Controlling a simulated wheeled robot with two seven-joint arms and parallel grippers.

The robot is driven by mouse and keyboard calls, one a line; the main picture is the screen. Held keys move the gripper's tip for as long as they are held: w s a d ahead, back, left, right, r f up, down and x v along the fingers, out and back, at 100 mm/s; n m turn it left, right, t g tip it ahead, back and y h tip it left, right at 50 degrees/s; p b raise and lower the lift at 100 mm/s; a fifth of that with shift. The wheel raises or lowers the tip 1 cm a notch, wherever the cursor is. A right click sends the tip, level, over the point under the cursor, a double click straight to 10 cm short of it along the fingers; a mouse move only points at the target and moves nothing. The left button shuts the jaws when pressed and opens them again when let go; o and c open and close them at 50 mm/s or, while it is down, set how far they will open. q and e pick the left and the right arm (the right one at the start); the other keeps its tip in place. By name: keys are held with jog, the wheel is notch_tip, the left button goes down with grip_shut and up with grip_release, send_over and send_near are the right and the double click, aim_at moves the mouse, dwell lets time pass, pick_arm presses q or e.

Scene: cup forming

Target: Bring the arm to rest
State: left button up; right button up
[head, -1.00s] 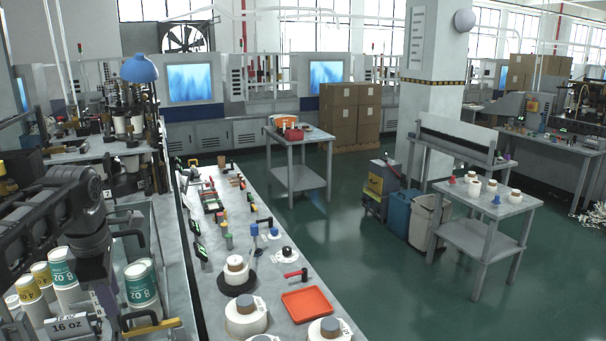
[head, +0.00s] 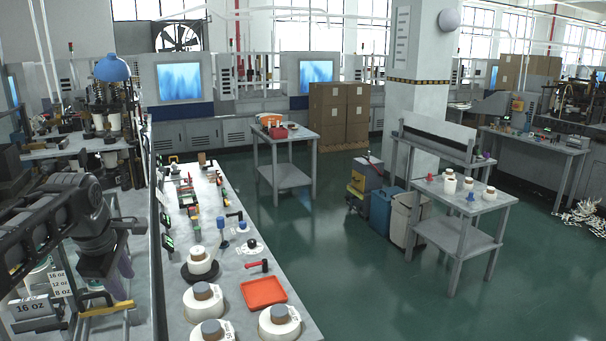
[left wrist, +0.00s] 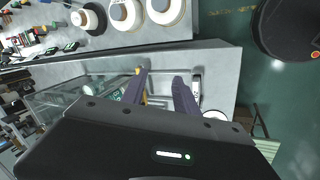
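My left arm (head: 65,215) comes in from the left in the head view, over the cup rack beside the workbench. My left gripper (left wrist: 160,92) shows in the left wrist view with two purple fingers apart and nothing between them. In the head view the gripper is mostly hidden behind the arm and only partly shows near the size labels. My right arm and gripper are not in view.
The grey workbench (head: 232,268) lies just right of the arm. It carries a red tray (head: 263,292), a red-handled tool (head: 258,265) and several white rolls (head: 279,321). A size sign (head: 32,308) stands below the arm. Green floor (head: 370,290) is open to the right.

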pick_arm(q)
jog(key=w+d+f+m+t+h, duration=0.2)
jog(key=w+d+f+m, duration=0.5)
jog(key=f, duration=0.4)
jog(key=s+d+f+m+h, duration=0.1)
jog(key=s+d+f+m, duration=0.2)
jog(key=d+f, duration=0.6)
jog(key=s+d+f+m+h, duration=0.15)
jog(key=d+f+m, duration=0.3)
jog(key=f, duration=0.85)
jog(key=s+d+f+m+g, duration=0.1)
jog(key=s+d+f, duration=0.3)
jog(key=s, duration=0.6)
jog(key=s+d+f+m+g+b, duration=0.1)
jog(key=s+d+f, duration=0.4)
jog(key=s, duration=0.5)
jog(key=s+d+f+m+g, duration=0.1)
jog(key=s+d+f+g, duration=0.2)
jog(key=s+d+f, duration=0.2)
jog(key=s+f, duration=0.3)
jog(key=s, duration=0.2)
jog(key=shift+d+f+g+b, duration=0.2)
jog(key=shift+f+g+b, duration=0.1)
jog(key=shift+b, duration=0.1)
jog(key=shift+h, duration=0.25)
jog(key=shift+a, duration=0.1)
